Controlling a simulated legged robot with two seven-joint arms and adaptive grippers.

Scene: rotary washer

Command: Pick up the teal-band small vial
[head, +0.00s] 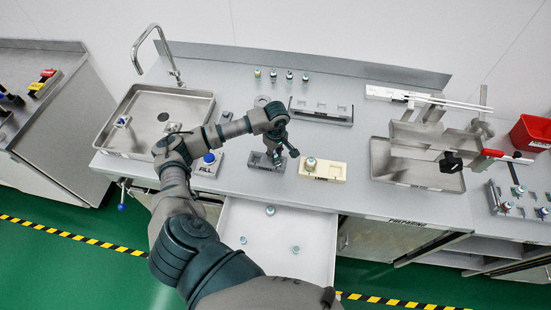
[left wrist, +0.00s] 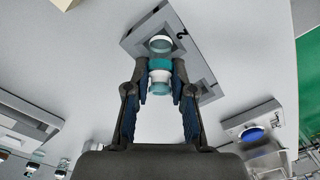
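The teal-band small vial (left wrist: 160,65) shows in the left wrist view, with a clear end, a teal band and a white part. My left gripper (left wrist: 161,70) has a finger against each side of it and looks shut on it. Behind the vial is a grey block (left wrist: 195,72) marked 2. In the head view, my left gripper (head: 275,150) points down over a small dark grey block (head: 257,161) on the bench; the vial is mostly hidden there. I cannot tell whether the vial is clear of the block. My right gripper is not in view.
A cream block (head: 334,171) with a vial stands just right of my gripper. The FILL block (head: 205,168) and sink (head: 190,110) are to the left. A white drawer (head: 250,250) holds several vials. Several small vials (head: 289,76) stand at the back.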

